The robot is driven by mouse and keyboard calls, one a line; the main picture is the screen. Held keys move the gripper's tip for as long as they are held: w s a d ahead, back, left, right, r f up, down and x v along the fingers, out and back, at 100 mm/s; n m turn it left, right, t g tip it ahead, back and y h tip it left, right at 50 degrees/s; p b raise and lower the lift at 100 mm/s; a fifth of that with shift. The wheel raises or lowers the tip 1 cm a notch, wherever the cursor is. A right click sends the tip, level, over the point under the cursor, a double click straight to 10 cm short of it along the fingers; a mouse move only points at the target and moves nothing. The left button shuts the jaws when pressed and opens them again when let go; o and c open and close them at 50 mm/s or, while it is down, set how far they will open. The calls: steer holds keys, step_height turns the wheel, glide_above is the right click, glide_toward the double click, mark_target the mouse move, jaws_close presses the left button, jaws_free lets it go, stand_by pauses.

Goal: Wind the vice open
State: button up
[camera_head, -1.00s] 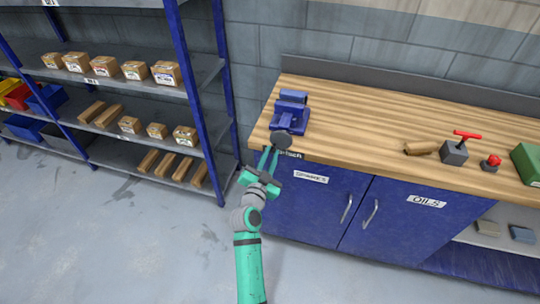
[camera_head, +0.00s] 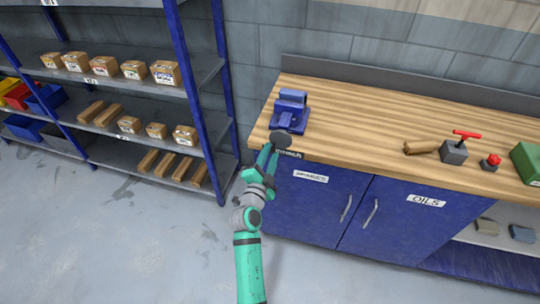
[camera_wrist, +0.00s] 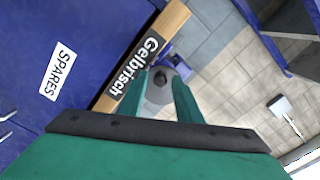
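The blue vice (camera_head: 290,110) stands on the wooden bench top near its left front corner. Its dark round handle (camera_head: 281,139) faces the front edge. In the wrist view the handle is a grey disc with a dark hub (camera_wrist: 161,78). My gripper (camera_head: 268,152) is at the handle from the front and below. In the wrist view the fingers of my gripper (camera_wrist: 159,84) stand apart, with the hub between their tips. Whether they press on the handle I cannot tell. The jaw gap is too small to judge.
The bench top (camera_head: 360,120) is clear right of the vice as far as a brown piece (camera_head: 421,147) and a grey block with a red T-handle (camera_head: 455,150). Blue cupboard doors (camera_head: 310,205) lie below. A shelf rack (camera_head: 205,75) with boxes stands at the left.

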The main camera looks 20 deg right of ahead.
steer(key=m, duration=0.3)
steer(key=shift+m, duration=0.3)
steer(key=m, duration=0.4)
steer(key=m, duration=0.6)
steer(key=shift+m, duration=0.4)
steer(key=shift+r, duration=0.1)
steer(key=shift+w+r+m, duration=0.1)
steer(key=shift+w+m, duration=0.05)
steer(key=shift+m, duration=0.15)
steer(key=shift+a+f+m, duration=0.1)
steer(key=shift+f+m, duration=0.1)
steer(key=shift+m, duration=0.1)
steer(key=shift+r, duration=0.1)
steer(key=shift+m, duration=1.7)
steer(key=shift+s, duration=0.2)
